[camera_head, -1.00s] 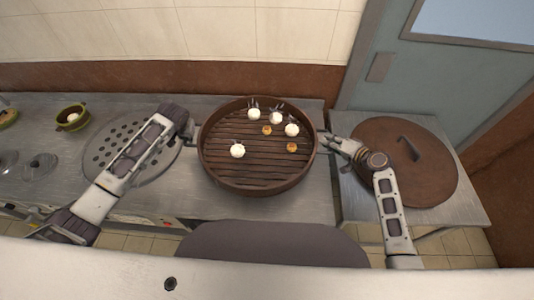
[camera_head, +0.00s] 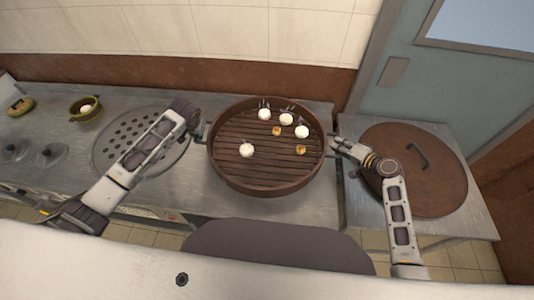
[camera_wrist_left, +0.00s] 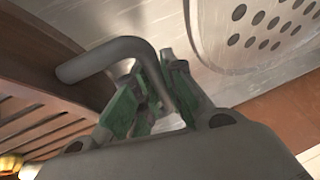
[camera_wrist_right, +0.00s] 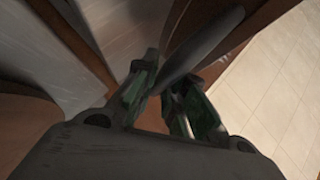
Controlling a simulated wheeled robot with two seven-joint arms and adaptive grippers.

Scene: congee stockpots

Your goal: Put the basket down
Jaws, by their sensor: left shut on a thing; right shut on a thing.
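The basket (camera_head: 240,178) is a round brown slatted steamer with a raised rim, in the middle of the head view. Several white buns (camera_head: 246,150) and small golden pieces (camera_head: 300,149) sit in it. My left gripper (camera_head: 203,131) is shut on the handle at its left side; the left wrist view shows that grey bent handle (camera_wrist_left: 115,58) between the fingers. My right gripper (camera_head: 335,143) is shut on the handle at its right side, also seen in the right wrist view (camera_wrist_right: 195,52). The basket looks level over the metal counter. I cannot tell whether its underside touches it.
A perforated round plate (camera_head: 112,152) is set in the counter (camera_head: 190,205) at the left. A green bowl (camera_head: 83,112) stands farther left. A large brown lid (camera_head: 440,180) lies on the right-hand table (camera_head: 460,226). A wall is behind.

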